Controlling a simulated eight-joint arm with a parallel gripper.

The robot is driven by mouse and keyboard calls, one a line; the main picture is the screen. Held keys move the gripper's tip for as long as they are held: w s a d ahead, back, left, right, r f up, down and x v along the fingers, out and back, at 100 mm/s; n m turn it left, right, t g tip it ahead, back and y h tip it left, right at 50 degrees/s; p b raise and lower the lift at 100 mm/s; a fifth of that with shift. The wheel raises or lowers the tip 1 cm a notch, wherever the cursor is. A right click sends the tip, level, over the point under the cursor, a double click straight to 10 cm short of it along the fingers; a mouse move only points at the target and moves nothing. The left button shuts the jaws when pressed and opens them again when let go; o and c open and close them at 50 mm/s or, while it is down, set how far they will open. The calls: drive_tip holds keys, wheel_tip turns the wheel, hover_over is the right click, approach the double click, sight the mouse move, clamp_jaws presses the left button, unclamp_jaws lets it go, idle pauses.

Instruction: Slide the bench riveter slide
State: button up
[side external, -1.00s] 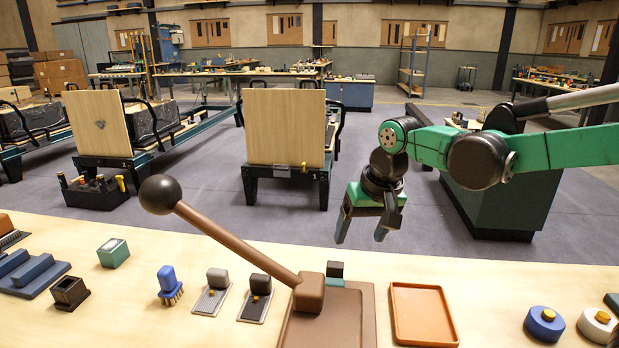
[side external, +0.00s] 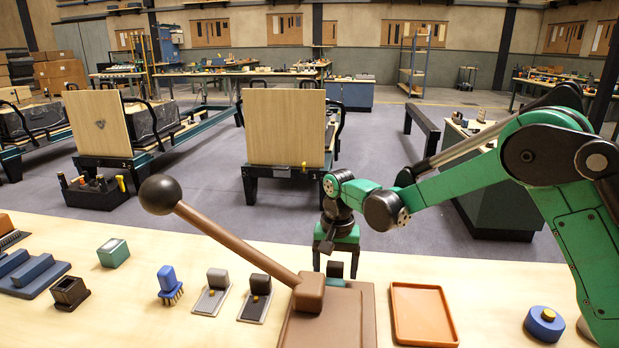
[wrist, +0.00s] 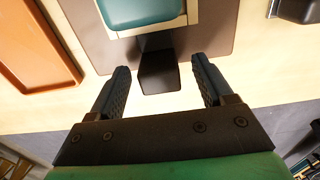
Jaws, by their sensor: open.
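The bench riveter (side external: 360,318) has a brown base on the pale bench and a long brown lever (side external: 232,237) ending in a black ball. A small dark block (side external: 335,270), apparently its slide, stands at the base's far edge. In the wrist view a black block (wrist: 158,74) juts from the riveter's base plate (wrist: 222,40), by a teal part (wrist: 143,12) in a pale surround. My gripper (side external: 336,266) is low over the far edge. In the wrist view its open fingers (wrist: 160,80) lie on either side of the black block, with gaps on both sides.
An orange tray (side external: 422,314) lies just right of the riveter. Two small slide-like fixtures (side external: 212,292) and a blue brush (side external: 169,284) sit left, under the lever. A blue round piece (side external: 545,325) lies at the right. Bare bench shows between them.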

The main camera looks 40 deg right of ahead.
drive_tip(key=shift+c, duration=0.2)
clamp_jaws()
idle(1.3)
